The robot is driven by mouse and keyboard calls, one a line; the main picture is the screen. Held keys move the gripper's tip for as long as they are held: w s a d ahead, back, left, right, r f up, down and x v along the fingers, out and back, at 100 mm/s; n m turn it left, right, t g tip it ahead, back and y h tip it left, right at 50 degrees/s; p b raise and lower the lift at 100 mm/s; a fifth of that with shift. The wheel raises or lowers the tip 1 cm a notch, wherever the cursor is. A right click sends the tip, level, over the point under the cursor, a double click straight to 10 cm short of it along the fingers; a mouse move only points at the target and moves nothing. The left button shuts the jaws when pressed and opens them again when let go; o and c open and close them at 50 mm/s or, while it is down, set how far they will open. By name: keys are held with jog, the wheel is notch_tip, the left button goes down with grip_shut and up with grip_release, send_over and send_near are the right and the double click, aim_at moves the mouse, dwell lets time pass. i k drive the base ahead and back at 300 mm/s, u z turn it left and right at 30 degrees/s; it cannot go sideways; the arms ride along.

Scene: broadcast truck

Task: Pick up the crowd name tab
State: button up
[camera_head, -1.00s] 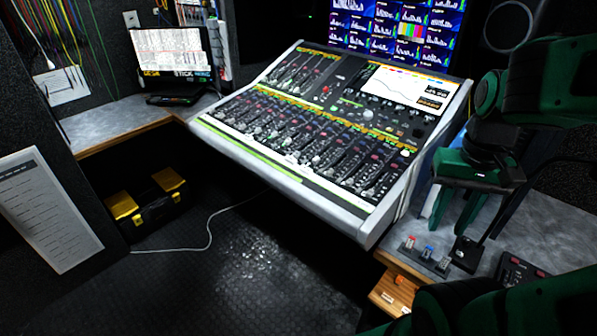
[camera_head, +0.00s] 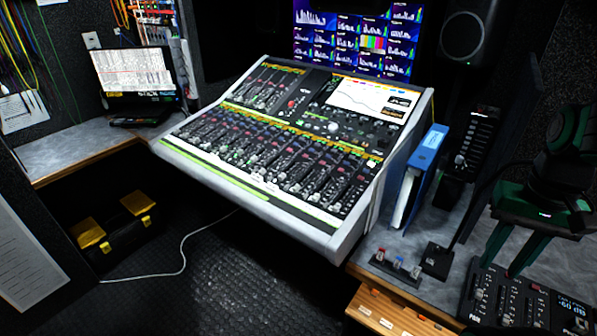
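No tab that I can read as "crowd" shows. Small pale labels (camera_head: 387,323) sit on the wooden front edge below the right bench, too small to read. My gripper (camera_head: 503,264) is at the right, with its two green fingers pointing down and a gap between them. It is open and empty, above or just behind the small control panel (camera_head: 520,303) on the right bench. The labels are to the left of my gripper and lower in the picture.
The large mixing console (camera_head: 270,145) fills the middle. A blue binder (camera_head: 425,165), a gooseneck microphone base (camera_head: 437,261) and a small switch block (camera_head: 396,266) stand between it and my gripper. A yellow-latched toolbox (camera_head: 117,230) is on the floor.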

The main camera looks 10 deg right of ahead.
aim_at(254, 177)
jog(key=z, duration=0.45)
jog(key=k, duration=0.95)
jog(key=u, duration=0.85)
jog(key=i, duration=1.5)
